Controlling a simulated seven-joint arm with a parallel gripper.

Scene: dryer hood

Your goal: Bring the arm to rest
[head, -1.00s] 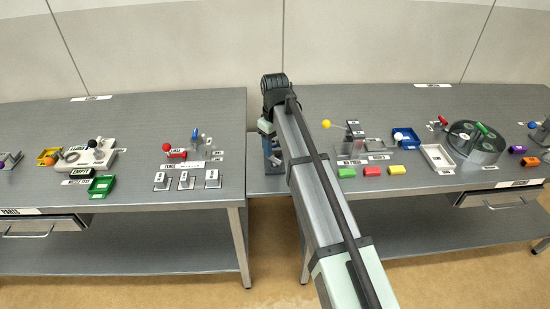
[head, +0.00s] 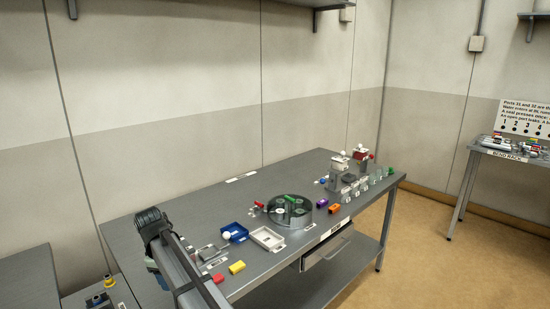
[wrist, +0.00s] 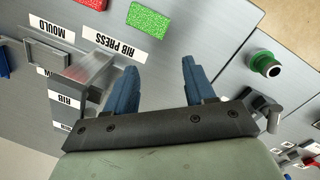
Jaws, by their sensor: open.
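My arm (head: 178,262) rises from the bottom edge of the head view at the lower left, in front of the grey workbench (head: 130,215). Its far end hides the gripper there. In the wrist view my gripper (wrist: 161,75) shows two blue fingers spread apart with nothing between them. Beyond the fingers is a grey bench surface with a "RIB PRESS" label (wrist: 114,46) and a metal fixture (wrist: 88,74) at the left. A green block (wrist: 148,20) lies past the fingertips. A green ring-shaped part (wrist: 264,64) is to the right of the fingers.
The bench holds a red block (head: 218,278), a yellow block (head: 237,267), a blue tray (head: 235,232), a white tray (head: 267,238) and a round green-and-grey drum (head: 290,210). A rack table (head: 510,152) stands far right. Bare floor (head: 430,250) lies between them.

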